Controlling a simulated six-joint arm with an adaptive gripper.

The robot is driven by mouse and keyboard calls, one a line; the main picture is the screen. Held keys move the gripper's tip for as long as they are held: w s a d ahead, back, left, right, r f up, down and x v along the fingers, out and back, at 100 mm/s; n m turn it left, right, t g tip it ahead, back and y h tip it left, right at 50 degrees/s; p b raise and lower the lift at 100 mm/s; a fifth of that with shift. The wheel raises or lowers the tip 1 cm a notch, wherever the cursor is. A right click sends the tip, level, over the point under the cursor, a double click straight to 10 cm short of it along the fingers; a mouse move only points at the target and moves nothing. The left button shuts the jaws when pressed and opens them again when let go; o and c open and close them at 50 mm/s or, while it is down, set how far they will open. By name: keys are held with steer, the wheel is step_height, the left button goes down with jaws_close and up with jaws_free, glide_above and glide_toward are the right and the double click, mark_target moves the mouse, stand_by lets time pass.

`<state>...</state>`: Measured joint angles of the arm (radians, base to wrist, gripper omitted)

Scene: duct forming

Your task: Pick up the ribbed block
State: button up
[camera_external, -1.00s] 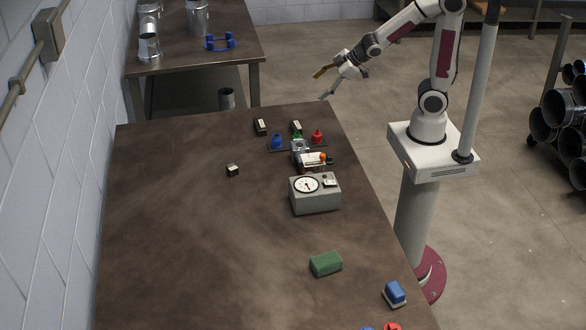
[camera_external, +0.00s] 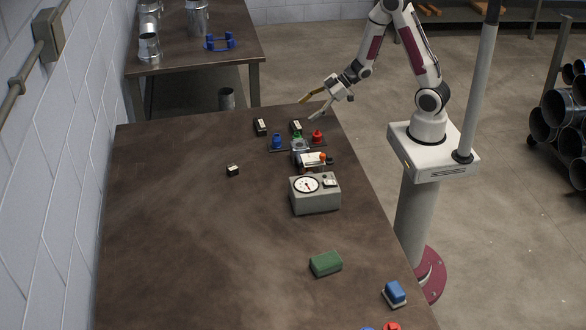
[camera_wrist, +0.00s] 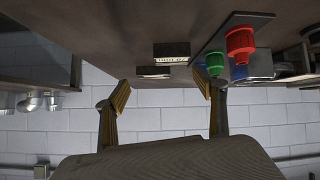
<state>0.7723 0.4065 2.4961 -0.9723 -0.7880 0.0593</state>
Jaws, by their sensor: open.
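My gripper (camera_external: 308,109) is open and empty, its fingers spread above the table's far right corner. In the wrist view, its two fingers (camera_wrist: 163,92) stand apart with nothing between them. In the wrist view, two dark blocks with pale strips (camera_wrist: 172,52) show beyond the fingers. A smaller dark block (camera_external: 232,170) lies left of centre. A green block (camera_external: 326,263) lies nearer the camera.
A grey gauge box (camera_external: 316,195) stands right of centre. Blue (camera_external: 277,142), green and red (camera_external: 317,136) knobs stand on a dark plate near the far blocks. A blue-topped block (camera_external: 395,292) lies at the near right. The table's left half is mostly clear.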

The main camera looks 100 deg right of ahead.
mark_target(297, 124)
steer(key=shift+s+a+f+t+y, duration=0.15)
steer(key=shift+f+y, duration=0.1)
steer(key=shift+f, duration=0.15)
steer(key=shift+s+a+f+t+y, duration=0.15)
steer(key=shift+f+y, duration=0.1)
steer(key=shift+f, duration=0.15)
steer(key=shift+s+a+f+t+y, duration=0.3)
steer(key=shift+f+y, duration=0.05)
steer(key=shift+y, duration=0.15)
steer(key=shift+w, duration=0.1)
steer(key=shift+x, duration=1.25)
steer(key=shift+w+a+f, duration=0.1)
steer(key=shift+x, duration=2.45)
steer(key=shift+c, duration=0.3)
steer(key=c, duration=1.5)
